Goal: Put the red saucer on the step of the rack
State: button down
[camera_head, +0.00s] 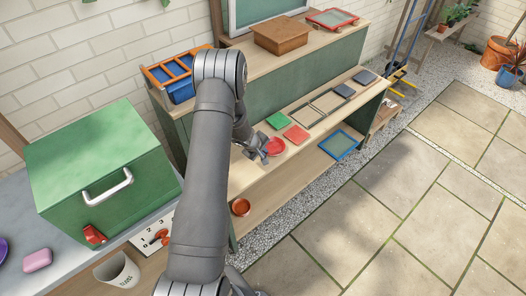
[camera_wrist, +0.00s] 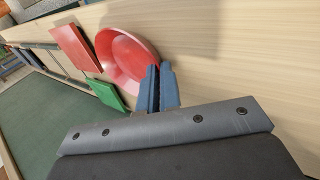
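The red saucer (camera_head: 276,147) is a shallow round dish at the step (camera_head: 325,128) of the wooden rack, close to a green square (camera_head: 277,120) and a red square (camera_head: 296,134). It also shows in the wrist view (camera_wrist: 128,52), with its open side facing the camera. My gripper (camera_head: 264,152) is at the saucer's near edge. In the wrist view its two blue fingers (camera_wrist: 160,78) are close together at the saucer's rim and appear shut on it. I cannot tell whether the saucer rests on the step or hangs just above it.
The rack's top holds a blue crate (camera_head: 178,77), a brown box (camera_head: 281,36) and a red-framed tray (camera_head: 332,19). The lower shelf holds a terracotta dish (camera_head: 240,207) and a blue-framed sieve (camera_head: 339,144). A green box (camera_head: 95,170) stands at left. Bare step surface surrounds the saucer's near side.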

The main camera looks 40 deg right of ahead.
jog(key=c, duration=1.9)
grip_release()
jog(key=v, duration=1.2)
jog(key=x, duration=1.2)
jog(key=shift+r, duration=0.45)
